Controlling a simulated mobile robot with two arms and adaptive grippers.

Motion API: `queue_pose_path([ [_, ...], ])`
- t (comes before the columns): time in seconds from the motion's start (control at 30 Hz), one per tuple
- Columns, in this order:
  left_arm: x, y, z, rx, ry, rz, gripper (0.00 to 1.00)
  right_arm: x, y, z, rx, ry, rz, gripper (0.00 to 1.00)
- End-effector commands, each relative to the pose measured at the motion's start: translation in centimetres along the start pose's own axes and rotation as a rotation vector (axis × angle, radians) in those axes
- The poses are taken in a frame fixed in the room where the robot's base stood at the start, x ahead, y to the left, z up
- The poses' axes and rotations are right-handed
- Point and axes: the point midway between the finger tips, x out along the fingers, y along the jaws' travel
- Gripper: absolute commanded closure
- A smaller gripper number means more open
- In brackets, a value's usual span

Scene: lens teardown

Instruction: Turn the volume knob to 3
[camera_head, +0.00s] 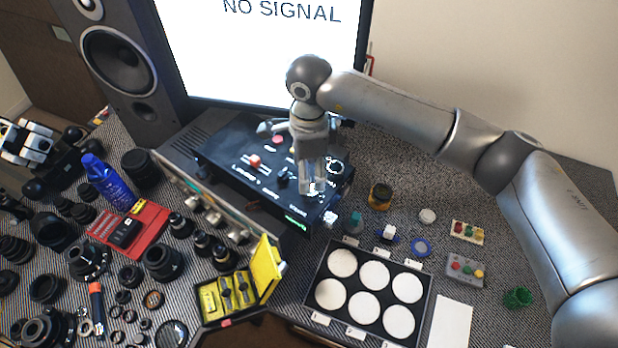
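A black control box (225,157) with a red button (254,161), several small knobs and white lettering stands in the middle of the desk. A small green display (295,224) glows on its front face. A round dial with white marks (335,166) is near its right end. My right gripper (313,190) points down over the right part of the box top, its fingertips at or just above the surface. The fingers are close together; whether they are shut on a knob is unclear. They hide what lies beneath, and I cannot read which knob is volume.
A monitor (265,45) and a speaker (118,60) stand behind. Lenses and a red tray (145,228) crowd the left. A yellow case (228,298) and a black tray of white discs (318,318) lie in front. Small coloured parts are at right.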

Motion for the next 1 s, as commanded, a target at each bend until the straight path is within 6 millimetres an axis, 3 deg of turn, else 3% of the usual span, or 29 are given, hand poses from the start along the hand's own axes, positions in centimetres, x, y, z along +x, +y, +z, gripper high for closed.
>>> queue_pose_path([
  [0.17,-1.8,0.0,-0.4,0.000,0.006,0.000,1.00,3.1,0.2,0.0,0.001,0.000,0.006,0.45],
  [0.33,-2.5,-0.3,-2.5,0.001,0.036,-0.004,1.00,5.4,0.1,0.1,0.001,-0.001,0.002,0.45],
  [0.47,-2.7,-0.5,-3.5,0.001,0.052,-0.005,1.00,6.3,0.0,0.1,-0.001,-0.001,0.000,0.45],
  [0.73,-2.7,-0.3,-2.2,0.001,0.032,-0.003,1.00,6.5,0.0,0.0,-0.001,-0.001,-0.001,0.45],
  [1.0,-2.6,-0.2,-1.6,0.001,0.022,-0.002,1.00,6.5,0.0,0.0,-0.001,-0.001,-0.001,0.77],
])
